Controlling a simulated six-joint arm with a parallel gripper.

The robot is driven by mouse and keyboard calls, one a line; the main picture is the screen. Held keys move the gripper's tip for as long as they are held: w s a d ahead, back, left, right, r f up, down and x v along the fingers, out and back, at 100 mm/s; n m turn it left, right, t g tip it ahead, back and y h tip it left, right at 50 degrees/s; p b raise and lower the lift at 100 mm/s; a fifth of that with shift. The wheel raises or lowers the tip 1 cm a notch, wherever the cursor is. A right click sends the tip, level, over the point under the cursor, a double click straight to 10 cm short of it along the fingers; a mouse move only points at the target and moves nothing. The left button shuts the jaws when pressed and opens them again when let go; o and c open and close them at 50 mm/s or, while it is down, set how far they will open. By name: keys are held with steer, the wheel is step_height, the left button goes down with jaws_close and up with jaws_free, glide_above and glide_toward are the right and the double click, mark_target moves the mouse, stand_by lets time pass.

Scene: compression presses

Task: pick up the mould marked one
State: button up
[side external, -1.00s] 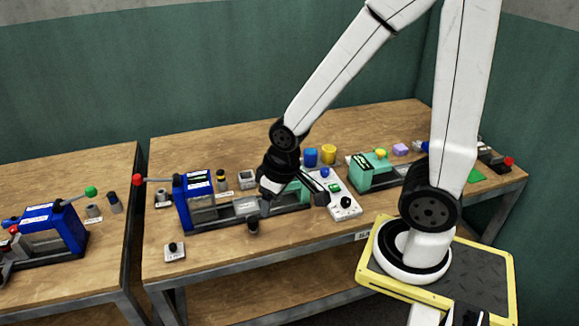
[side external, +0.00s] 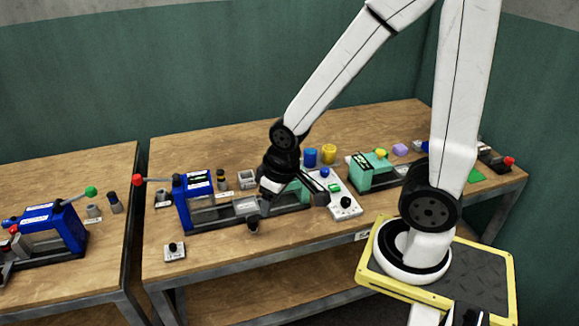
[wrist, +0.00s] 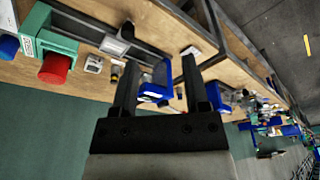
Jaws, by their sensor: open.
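A grey block with a pale top (side external: 246,205) lies in the press bed, beside the fingers in the side view. A similar pale-topped block (wrist: 118,45) shows left of the fingers in the wrist view. A grey square piece with an opening (side external: 246,179) stands behind the press. No mark reading one is legible, so I cannot tell which piece is that mould.
A small dark round piece (side external: 253,226) is just in front of the press. A red-knobbed lever (side external: 138,180) sticks out left. The table's front left is mostly clear.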

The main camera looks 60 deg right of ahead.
steer(key=shift+o, duration=0.2)
steer(key=o, duration=0.5)
steer(key=shift+w, duration=0.1)
steer(key=m+h, duration=0.3)
steer(key=m, duration=0.6)
glide_above(247, 180)
steer(key=shift+t, duration=0.3)
step_height(247, 180, down, 15)
steer(key=shift+r, duration=0.1)
